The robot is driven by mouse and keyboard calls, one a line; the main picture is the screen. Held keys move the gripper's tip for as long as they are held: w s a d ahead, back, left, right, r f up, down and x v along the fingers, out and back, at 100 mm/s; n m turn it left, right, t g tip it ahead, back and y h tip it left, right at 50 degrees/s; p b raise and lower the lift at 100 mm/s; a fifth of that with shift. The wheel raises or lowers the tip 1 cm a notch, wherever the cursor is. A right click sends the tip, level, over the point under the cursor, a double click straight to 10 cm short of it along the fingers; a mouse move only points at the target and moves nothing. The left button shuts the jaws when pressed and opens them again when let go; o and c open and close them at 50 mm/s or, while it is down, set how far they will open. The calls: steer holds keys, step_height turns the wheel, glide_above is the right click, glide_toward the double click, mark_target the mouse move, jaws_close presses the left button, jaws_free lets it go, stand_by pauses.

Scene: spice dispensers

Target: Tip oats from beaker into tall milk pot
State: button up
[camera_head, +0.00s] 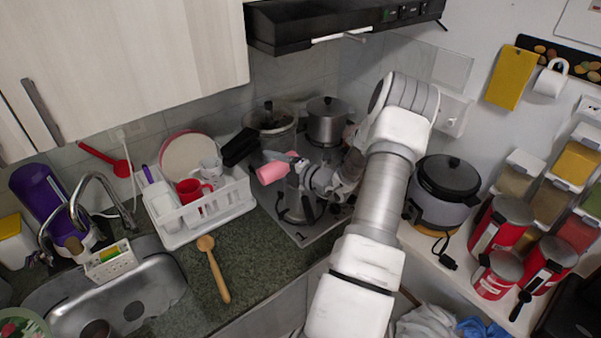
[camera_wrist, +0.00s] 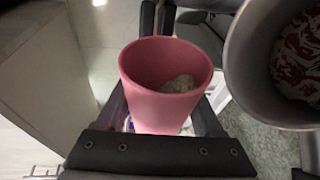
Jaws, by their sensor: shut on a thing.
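A pink beaker (camera_wrist: 160,112) is between the fingers of my gripper (camera_wrist: 165,125), which is shut on it. Its mouth faces the wrist camera, and a small heap of pale oats (camera_wrist: 180,84) shows inside. In the head view the beaker (camera_head: 270,173) is held above the stove area and looks tilted; my gripper (camera_head: 288,170) is partly hidden by the wrist. A grey metal pot (camera_wrist: 258,105), probably the tall milk pot, is close to the right of the beaker in the wrist view. Its inside shows a red and white pattern.
A lidded steel pot (camera_head: 327,122) and a glass-lidded pan (camera_head: 270,118) stand at the back of the stove. A white dish rack (camera_head: 205,215) with a red mug (camera_head: 192,190) is at the left. A rice cooker (camera_head: 445,190) is at the right.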

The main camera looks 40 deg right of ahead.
steer(key=shift+d+r+m+t+y, duration=0.2)
steer(key=shift+d+r+m+t, duration=0.15)
steer(key=shift+m, duration=0.4)
steer(key=shift+d+r+m+t+y, duration=0.1)
steer(key=shift+r+m+t+y, duration=0.15)
steer(key=shift+r+m, duration=0.35)
stand_by(1.1)
steer(key=shift+s+d+r+m+t, duration=0.1)
steer(key=shift+d+r+m+t, duration=0.2)
steer(key=shift+m, duration=0.6)
steer(key=shift+s+d+r+m+t, duration=0.1)
steer(key=shift+d+r+m, duration=0.2)
steer(key=shift+m, duration=0.55)
stand_by(1.0)
steer(key=shift+f, duration=0.1)
